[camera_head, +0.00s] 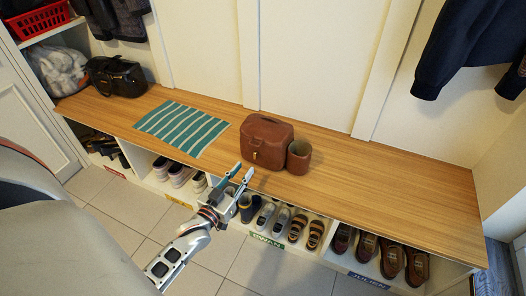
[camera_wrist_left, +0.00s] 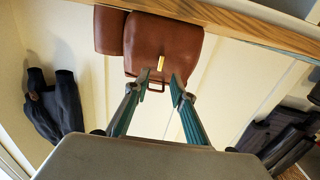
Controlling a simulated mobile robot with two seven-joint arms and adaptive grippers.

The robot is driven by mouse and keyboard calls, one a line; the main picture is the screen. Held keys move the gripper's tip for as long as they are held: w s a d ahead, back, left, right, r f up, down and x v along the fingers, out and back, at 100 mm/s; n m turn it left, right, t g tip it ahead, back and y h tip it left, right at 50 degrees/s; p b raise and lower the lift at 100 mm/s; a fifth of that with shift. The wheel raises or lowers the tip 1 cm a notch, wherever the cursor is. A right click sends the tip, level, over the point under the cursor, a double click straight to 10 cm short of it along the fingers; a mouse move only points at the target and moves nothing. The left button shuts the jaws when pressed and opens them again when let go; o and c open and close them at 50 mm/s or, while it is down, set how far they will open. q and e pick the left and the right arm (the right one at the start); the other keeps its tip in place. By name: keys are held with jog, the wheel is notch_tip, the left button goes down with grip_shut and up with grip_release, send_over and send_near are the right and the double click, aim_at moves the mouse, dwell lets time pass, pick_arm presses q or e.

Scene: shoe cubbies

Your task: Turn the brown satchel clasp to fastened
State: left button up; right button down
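The brown satchel (camera_head: 268,136) stands upright on the wooden bench top, its front facing me. Its small gold clasp (camera_head: 255,155) is on the front. In the left wrist view the satchel (camera_wrist_left: 180,40) fills the top middle, and the clasp (camera_wrist_left: 161,62) shows as a short bar, roughly upright in that picture and slightly tilted. My left gripper (camera_head: 243,170) is in front of the satchel, near the bench's front edge. In the left wrist view its two fingers (camera_wrist_left: 160,78) are apart and empty, just short of the clasp. My right gripper is not in view.
A striped teal cloth (camera_head: 182,128) and a black bag (camera_head: 117,77) lie left on the bench (camera_head: 400,185). The bench's right side is clear. Shoes fill cubbies below. Dark coats hang at both sides.

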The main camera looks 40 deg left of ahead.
aim_at(254, 155)
pick_arm(q)
jog(key=w, duration=0.2)
jog(key=w+b, duration=0.1)
jog(key=w, duration=0.1)
jog(key=w+a, duration=0.1)
jog(key=w, duration=0.1)
jog(key=shift+w+a+f, duration=0.1)
jog(key=shift+w+f, duration=0.05)
jog(key=shift+w, duration=0.6)
grip_shut()
